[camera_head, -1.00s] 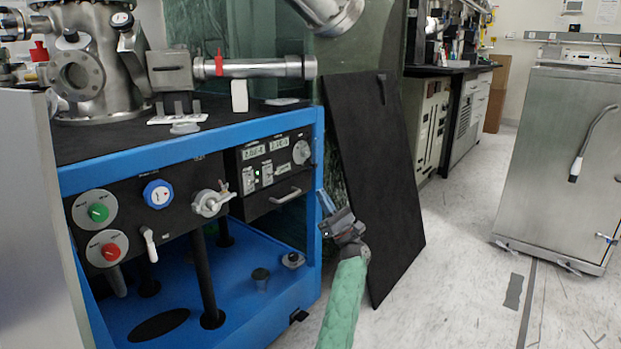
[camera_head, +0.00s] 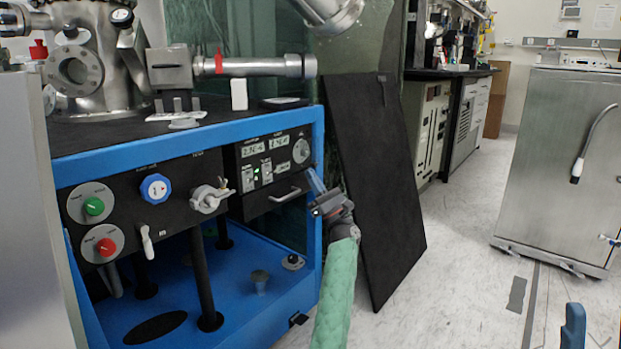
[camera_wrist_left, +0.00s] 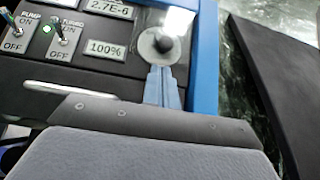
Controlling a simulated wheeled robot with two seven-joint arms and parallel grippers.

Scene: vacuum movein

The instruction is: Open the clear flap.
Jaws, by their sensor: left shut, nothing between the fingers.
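My left gripper (camera_head: 315,183) is at the right edge of the blue-framed cart, beside the black control panel (camera_head: 270,163). Its blue fingers are shut and empty, and they show in the left wrist view (camera_wrist_left: 162,88). They point at a round pale disc with a dark knob (camera_wrist_left: 160,43), and overlap its lower edge in that view. I cannot tell whether they touch it. I cannot make out a clear flap for certain. A blue finger of my right gripper (camera_head: 573,326) shows at the bottom right; its opening cannot be judged.
A drawer handle (camera_wrist_left: 70,92) and toggle switches (camera_wrist_left: 60,38) are near the left fingers. A black board (camera_head: 375,190) leans right of the cart. A steel cabinet (camera_head: 555,160) stands at the far right. The floor (camera_head: 460,250) between is free.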

